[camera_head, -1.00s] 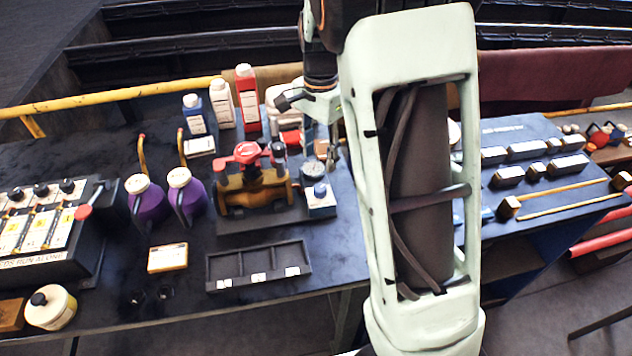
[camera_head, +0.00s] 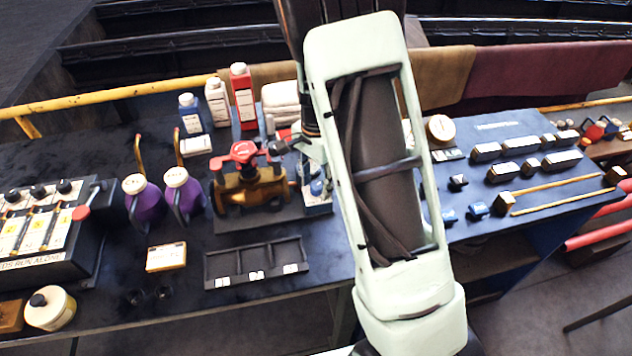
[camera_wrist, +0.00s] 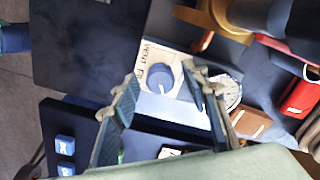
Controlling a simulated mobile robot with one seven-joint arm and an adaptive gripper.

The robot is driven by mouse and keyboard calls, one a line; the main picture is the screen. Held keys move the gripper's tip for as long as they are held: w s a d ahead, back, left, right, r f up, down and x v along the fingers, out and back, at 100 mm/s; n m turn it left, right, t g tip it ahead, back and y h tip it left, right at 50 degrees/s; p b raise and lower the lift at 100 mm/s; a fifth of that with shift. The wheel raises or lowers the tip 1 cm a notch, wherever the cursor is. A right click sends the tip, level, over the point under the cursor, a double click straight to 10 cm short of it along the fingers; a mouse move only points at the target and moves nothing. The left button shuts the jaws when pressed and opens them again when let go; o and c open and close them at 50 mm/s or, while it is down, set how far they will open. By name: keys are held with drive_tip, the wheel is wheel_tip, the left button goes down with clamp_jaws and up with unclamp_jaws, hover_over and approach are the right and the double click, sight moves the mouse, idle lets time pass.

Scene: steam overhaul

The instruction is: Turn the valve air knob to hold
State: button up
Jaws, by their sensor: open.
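The air knob (camera_wrist: 160,79) is a round blue knob with a short pale mark. It sits on a small white-and-blue box (camera_wrist: 154,100), beside a round gauge (camera_wrist: 226,90). A label by the knob reads "VENT"; the other lettering is too small to read. In the head view the box (camera_head: 318,207) stands right of the red-handled valve (camera_head: 246,180), and my arm partly covers it. My gripper (camera_wrist: 160,80) is open and empty, its fingers seen on either side of the knob in the wrist view. I cannot tell whether they touch it.
Purple jugs (camera_head: 146,203) stand left of the valve, with several bottles (camera_head: 244,100) behind. A black compartment tray (camera_head: 256,268) lies in front. A lever panel (camera_head: 40,225) is at the left. A blue board (camera_head: 495,150) with blocks and rods is at the right.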

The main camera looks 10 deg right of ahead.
clamp_jaws()
drive_tip(key=shift+n, duration=0.3)
drive_tip(key=n+b, duration=0.3)
drive_tip(key=n, duration=0.2)
drive_tip(key=shift+f, duration=0.1)
drive_tip(key=n+b, duration=0.2)
drive_tip(key=n, duration=0.4)
drive_tip(key=shift+d, duration=0.1)
idle(0.5)
unclamp_jaws()
